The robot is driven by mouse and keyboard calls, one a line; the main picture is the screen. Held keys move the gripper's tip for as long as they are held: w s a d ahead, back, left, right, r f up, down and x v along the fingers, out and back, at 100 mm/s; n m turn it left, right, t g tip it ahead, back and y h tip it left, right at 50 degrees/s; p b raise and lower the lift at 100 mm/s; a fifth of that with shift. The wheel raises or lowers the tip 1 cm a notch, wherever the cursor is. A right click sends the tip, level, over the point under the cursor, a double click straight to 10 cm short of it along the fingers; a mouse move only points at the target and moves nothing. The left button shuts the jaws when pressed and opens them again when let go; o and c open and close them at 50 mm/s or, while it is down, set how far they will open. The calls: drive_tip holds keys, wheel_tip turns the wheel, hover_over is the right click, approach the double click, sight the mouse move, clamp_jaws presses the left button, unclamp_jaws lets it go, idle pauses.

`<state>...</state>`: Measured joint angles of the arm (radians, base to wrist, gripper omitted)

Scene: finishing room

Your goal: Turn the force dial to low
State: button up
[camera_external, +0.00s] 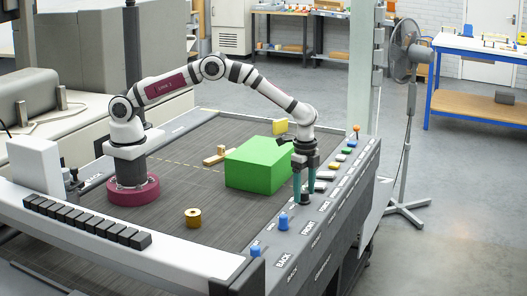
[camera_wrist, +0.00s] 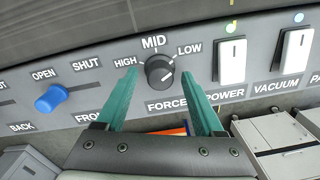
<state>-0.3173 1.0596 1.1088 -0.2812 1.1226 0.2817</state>
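The force dial (camera_wrist: 160,72) is a dark round knob on the grey control panel. HIGH is printed at its left, MID above it, LOW at its upper right and FORCE below. Its pointer mark is small, and I cannot tell its exact setting. My gripper (camera_wrist: 160,72) is open, with one teal fingertip on each side of the dial; I cannot tell whether they touch it. In the external view my gripper (camera_external: 303,199) points down at the panel along the table's right edge, and the dial is not discernible there.
On the panel, a blue OPEN/SHUT knob (camera_wrist: 51,99) is left of the dial. The white POWER switch (camera_wrist: 232,60) and VACUUM switch (camera_wrist: 295,52) are on the right. A green block (camera_external: 258,163) stands close beside my gripper. A brass cylinder (camera_external: 193,218) stands on the table.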

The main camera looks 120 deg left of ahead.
sight(303, 192)
drive_tip(key=shift+r, duration=0.1)
wheel_tip(303, 192, up, 16)
drive_tip(key=shift+d+f, duration=0.2)
drive_tip(key=shift+s, duration=0.1)
idle(0.3)
drive_tip(key=s+d+r+m+y, duration=0.1)
drive_tip(key=s+d+r, duration=0.4)
drive_tip(key=s, duration=0.4)
drive_tip(key=s+d+r, duration=0.4)
drive_tip(key=s+d, duration=0.1)
drive_tip(key=s, duration=0.5)
drive_tip(key=s+d+f, duration=0.1)
drive_tip(key=s+f, duration=0.1)
drive_tip(key=s, duration=0.7)
drive_tip(key=s+d+f+m, duration=0.1)
drive_tip(key=s+d+f, duration=0.1)
drive_tip(key=s, duration=0.7)
drive_tip(key=shift+f+y, duration=0.3)
drive_tip(key=shift+f, duration=0.35)
